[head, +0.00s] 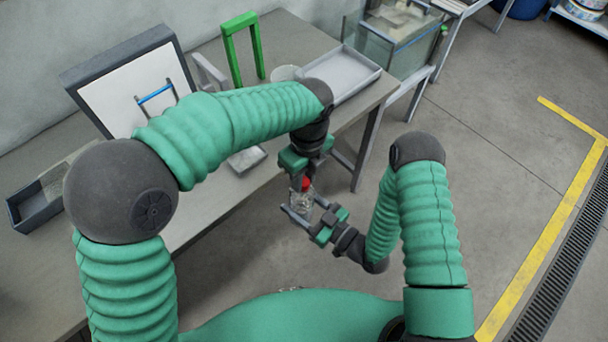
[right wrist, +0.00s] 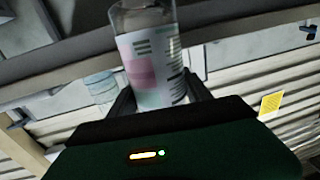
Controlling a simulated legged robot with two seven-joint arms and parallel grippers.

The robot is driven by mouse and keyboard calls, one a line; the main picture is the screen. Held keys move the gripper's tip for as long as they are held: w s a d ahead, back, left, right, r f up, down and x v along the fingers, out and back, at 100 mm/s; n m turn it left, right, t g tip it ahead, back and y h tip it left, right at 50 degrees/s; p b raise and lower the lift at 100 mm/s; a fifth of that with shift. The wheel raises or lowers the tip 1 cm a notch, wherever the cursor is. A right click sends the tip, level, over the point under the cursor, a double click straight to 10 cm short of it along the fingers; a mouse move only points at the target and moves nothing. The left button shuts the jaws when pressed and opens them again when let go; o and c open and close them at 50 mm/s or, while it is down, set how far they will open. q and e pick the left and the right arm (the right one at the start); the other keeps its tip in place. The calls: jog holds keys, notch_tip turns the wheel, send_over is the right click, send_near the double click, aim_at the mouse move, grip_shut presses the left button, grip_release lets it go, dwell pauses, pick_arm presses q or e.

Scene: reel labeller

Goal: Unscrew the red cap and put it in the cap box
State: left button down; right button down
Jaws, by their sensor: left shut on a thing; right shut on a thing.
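A small clear bottle (head: 300,204) with a red cap (head: 306,184) is held in the air in front of the table edge. My right gripper (head: 304,210) is shut around the bottle's body from the right. The right wrist view shows the bottle (right wrist: 150,55) close up, with a white and pink label, between the fingers. My left gripper (head: 302,180) comes from above and is shut on the cap, which is partly hidden by its fingers. I cannot tell whether the cap still sits on the thread. I cannot tell for sure which container is the cap box.
An open dark box (head: 36,208) stands at the table's left end. A grey tray (head: 345,72) lies at the right end, near a green frame (head: 243,48). A white panel with a dark frame (head: 125,100) stands at the back. The floor to the right is clear.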

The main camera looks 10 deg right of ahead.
pick_arm(q)
jog(key=n, duration=0.4)
jog(key=shift+d+n, duration=0.15)
jog(key=shift+n, duration=0.25)
jog(key=n, duration=0.3)
jog(key=shift+r+n, duration=0.1)
jog(key=shift+n, duration=0.2)
jog(key=n, duration=1.1)
jog(key=shift+d, duration=0.1)
jog(key=c, duration=1.1)
grip_release()
